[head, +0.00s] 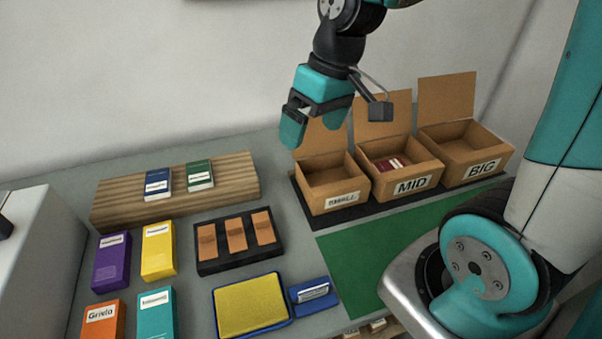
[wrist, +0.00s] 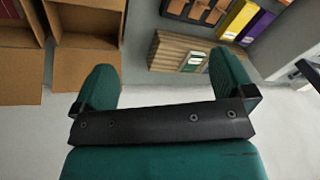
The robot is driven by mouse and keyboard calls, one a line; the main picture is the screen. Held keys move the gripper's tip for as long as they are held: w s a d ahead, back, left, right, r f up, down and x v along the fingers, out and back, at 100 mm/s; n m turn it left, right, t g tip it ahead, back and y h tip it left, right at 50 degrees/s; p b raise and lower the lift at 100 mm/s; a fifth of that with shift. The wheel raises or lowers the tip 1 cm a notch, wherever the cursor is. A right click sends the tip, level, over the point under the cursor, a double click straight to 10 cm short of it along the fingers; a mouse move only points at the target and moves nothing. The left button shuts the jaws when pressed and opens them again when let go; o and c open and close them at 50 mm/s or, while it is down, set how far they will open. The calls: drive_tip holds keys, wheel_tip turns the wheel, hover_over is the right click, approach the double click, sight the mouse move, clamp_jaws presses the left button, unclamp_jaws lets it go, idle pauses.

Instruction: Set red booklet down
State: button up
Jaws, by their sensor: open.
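The red booklet (head: 391,164) lies inside the middle cardboard box, labelled MID (head: 413,186). Only part of it shows above the box's front wall. My gripper (head: 317,140) is open and empty, raised above and behind the left-hand small box. In the wrist view my gripper's two teal fingers (wrist: 165,90) stand wide apart with nothing between them.
Open boxes stand on a dark mat: a smaller one (head: 338,201) at left and BIG (head: 483,170) at right. A wooden block (head: 110,208) bears a blue and a green booklet. Coloured boxes, a black tray (head: 207,267) and a yellow pad (head: 250,304) lie nearer. The green mat (head: 365,270) is mostly clear.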

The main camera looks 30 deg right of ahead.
drive_tip(key=s+a+r+n+g+y, duration=0.1)
drive_tip(key=s+a+r+n, duration=0.2)
drive_tip(key=s+a, duration=0.7)
drive_tip(key=shift+s+a+r+n+y, duration=0.3)
drive_tip(key=shift+s+n, duration=0.2)
drive_tip(key=shift+s, duration=0.75)
